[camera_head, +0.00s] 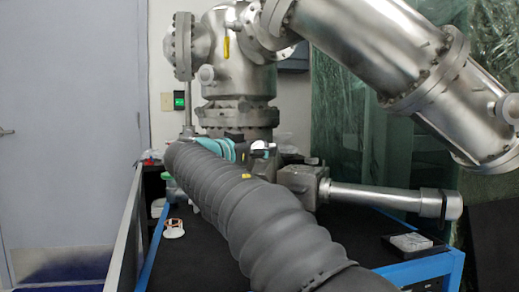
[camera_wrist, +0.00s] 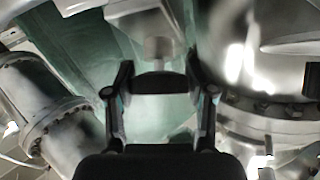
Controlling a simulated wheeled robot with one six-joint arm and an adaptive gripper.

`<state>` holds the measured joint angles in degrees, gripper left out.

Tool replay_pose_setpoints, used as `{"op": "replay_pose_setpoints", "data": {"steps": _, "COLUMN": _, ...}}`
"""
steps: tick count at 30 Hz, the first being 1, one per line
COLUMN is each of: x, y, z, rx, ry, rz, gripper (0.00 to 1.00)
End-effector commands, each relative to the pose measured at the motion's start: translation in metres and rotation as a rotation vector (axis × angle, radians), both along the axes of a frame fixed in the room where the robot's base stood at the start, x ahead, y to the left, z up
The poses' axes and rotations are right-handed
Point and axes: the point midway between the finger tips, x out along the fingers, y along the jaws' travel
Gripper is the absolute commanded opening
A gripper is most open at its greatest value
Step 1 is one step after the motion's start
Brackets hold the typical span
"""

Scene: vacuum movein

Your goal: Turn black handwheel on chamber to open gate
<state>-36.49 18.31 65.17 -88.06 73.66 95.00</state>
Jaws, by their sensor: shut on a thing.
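The black handwheel (camera_wrist: 158,83) is between my fingers in the wrist view, edge-on, with a pale metal stem (camera_wrist: 158,48) beyond it. My gripper (camera_wrist: 159,74) is shut on it, with one finger on each side. In the head view my gripper (camera_head: 262,148) is small and dark at the end of my grey-sleeved arm, in front of the steel chamber (camera_head: 238,75). The handwheel cannot be told apart from my gripper there. The gate itself is hidden.
A steel tube (camera_head: 385,198) juts right from a block, close to my arm. A large steel cylinder (camera_head: 380,50) hangs upper right. A blue-framed black cart (camera_head: 330,240) carries a small box (camera_head: 410,243) and a white item (camera_head: 174,229). A grey door (camera_head: 70,120) is left.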

Motion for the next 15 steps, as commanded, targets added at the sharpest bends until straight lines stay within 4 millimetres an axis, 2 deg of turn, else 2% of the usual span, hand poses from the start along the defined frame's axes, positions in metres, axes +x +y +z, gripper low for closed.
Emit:
{"op": "replay_pose_setpoints", "data": {"steps": 8, "x": 0.0, "y": -0.0001, "z": -0.0027, "rx": -0.032, "ry": 0.013, "rz": 0.037, "gripper": 0.2}}
{"op": "replay_pose_setpoints", "data": {"steps": 15, "x": -0.0003, "y": -0.0006, "z": -0.0051, "rx": -0.125, "ry": 0.055, "rz": 0.142, "gripper": 0.2}}
